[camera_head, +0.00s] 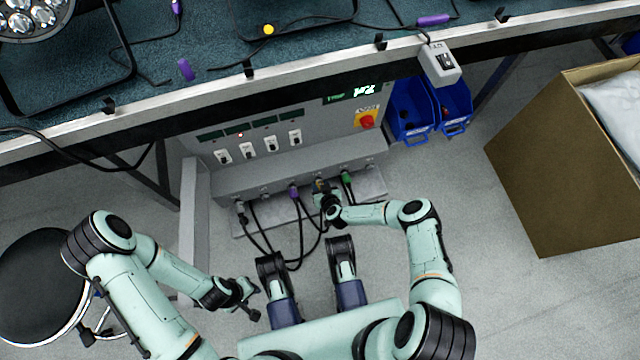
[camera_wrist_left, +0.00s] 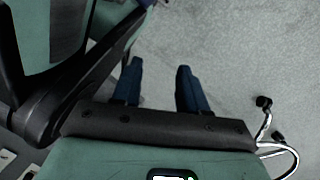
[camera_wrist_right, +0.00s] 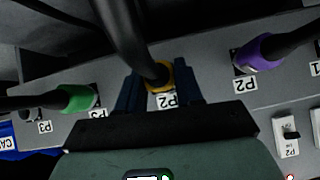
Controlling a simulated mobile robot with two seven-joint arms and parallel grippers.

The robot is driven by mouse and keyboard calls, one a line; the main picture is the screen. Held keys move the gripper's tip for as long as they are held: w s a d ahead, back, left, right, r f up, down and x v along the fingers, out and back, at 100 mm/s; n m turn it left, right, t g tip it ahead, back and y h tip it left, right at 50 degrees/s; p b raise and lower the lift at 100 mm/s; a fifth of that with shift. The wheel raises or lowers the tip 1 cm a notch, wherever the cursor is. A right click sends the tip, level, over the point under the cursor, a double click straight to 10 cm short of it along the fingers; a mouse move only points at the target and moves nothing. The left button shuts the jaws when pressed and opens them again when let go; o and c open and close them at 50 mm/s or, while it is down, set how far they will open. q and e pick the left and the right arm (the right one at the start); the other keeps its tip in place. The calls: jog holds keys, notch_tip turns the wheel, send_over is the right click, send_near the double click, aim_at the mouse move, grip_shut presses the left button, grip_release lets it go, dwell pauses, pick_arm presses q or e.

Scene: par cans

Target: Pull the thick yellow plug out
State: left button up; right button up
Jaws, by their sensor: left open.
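The thick yellow plug (camera_wrist_right: 158,76), with a thick black cable, sits at the sloped lower panel of the grey power box. In the head view it (camera_head: 319,184) is partly hidden by my right gripper (camera_head: 322,196). In the right wrist view, the blue fingers of my right gripper (camera_wrist_right: 160,88) stand on either side of the yellow plug. I cannot tell whether they press on it. My left gripper (camera_head: 250,299) is open and empty, low over the floor, away from the box; its fingers also show in the left wrist view (camera_wrist_left: 160,82).
A purple plug (camera_wrist_right: 258,52) and a green plug (camera_wrist_right: 76,98) flank the yellow one, with black cables hanging near. Switches (camera_head: 248,150) and a red knob (camera_head: 367,121) are above. Blue bins (camera_head: 410,112) and a cardboard box (camera_head: 545,165) stand right; a stool (camera_head: 40,285) stands left.

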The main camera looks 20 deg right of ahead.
grip_shut()
pick_arm(q)
jog(key=shift+w, duration=0.2)
jog(key=shift+w+r, duration=0.1)
pick_arm(e)
jog(key=shift+s, duration=0.1)
pick_arm(q)
jog(key=shift+t, duration=0.9)
jog(key=shift+w+d+r+p, duration=0.15)
jog(key=shift+w+r+p, duration=0.55)
jog(key=shift+w, duration=0.35)
jog(key=shift+w+d+r+p, duration=0.15)
jog(key=shift+w+r+p, duration=0.3)
jog(key=shift+w+r, duration=0.45)
pick_arm(e)
jog(key=shift+s, duration=2.05)
pick_arm(q)
jog(key=shift+w, duration=0.3)
pick_arm(e)
jog(key=shift+s, duration=0.1)
pick_arm(q)
jog(key=shift+s+f, duration=0.1)
pick_arm(e)
jog(key=shift+d, duration=0.1)
